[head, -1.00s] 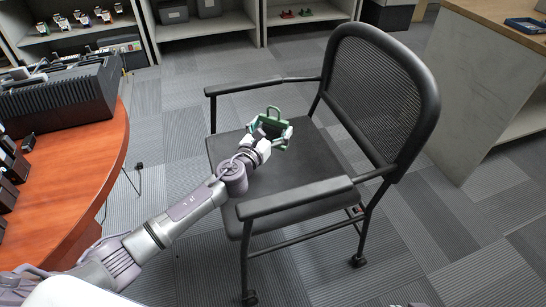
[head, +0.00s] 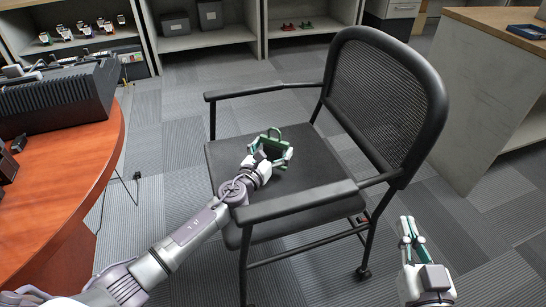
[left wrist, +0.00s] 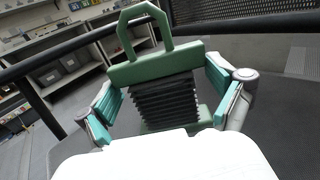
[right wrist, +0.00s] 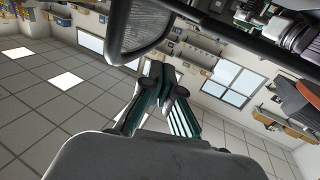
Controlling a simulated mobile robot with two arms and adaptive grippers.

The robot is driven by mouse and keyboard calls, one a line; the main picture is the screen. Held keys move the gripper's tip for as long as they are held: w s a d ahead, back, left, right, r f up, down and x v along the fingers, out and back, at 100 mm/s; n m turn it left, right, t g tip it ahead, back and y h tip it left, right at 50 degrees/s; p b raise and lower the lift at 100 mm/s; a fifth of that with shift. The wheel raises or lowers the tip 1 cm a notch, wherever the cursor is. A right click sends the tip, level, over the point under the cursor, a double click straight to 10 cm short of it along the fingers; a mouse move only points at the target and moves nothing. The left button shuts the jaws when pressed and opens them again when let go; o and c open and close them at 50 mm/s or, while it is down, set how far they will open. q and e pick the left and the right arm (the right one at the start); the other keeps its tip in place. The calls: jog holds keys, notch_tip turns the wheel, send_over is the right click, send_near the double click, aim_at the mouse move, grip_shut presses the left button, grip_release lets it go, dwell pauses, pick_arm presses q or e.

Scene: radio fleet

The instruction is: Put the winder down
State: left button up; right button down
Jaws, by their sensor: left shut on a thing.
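The winder is a green frame with a loop handle and black ribbed cord wound around it; it shows in the head view (head: 274,135) and large in the left wrist view (left wrist: 155,72). My left gripper (head: 272,152) is shut on it, with one teal finger on each side of the frame in the left wrist view (left wrist: 165,105). The winder is over the black chair seat (head: 310,178); I cannot tell whether it touches the seat. My right gripper (head: 408,232) is empty at the lower right, beside the chair, its fingers together in the right wrist view (right wrist: 163,85).
The chair's armrests (head: 295,203) and mesh backrest (head: 385,100) surround the seat. A red-brown table (head: 75,165) with black equipment stands at the left. Shelves (head: 235,35) line the back, and a cabinet (head: 480,110) stands at the right. Much of the seat is bare.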

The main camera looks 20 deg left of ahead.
pick_arm(q)
notch_tip(320, 180, down, 3)
jog(key=shift+r+b, duration=0.15)
jog(key=shift+b, duration=0.65)
pick_arm(e)
notch_tip(320, 180, up, 8)
jog(key=s+t+y, duration=0.1)
jog(key=s+t, duration=0.1)
jog(key=t, duration=0.3)
jog(key=shift+a+t+y, duration=0.3)
jog(key=shift+a+y, duration=0.05)
jog(key=shift+y, duration=0.05)
pick_arm(q)
jog(key=o, duration=0.9)
pick_arm(e)
jog(key=shift+s+r, duration=0.25)
jog(key=shift+w, duration=0.1)
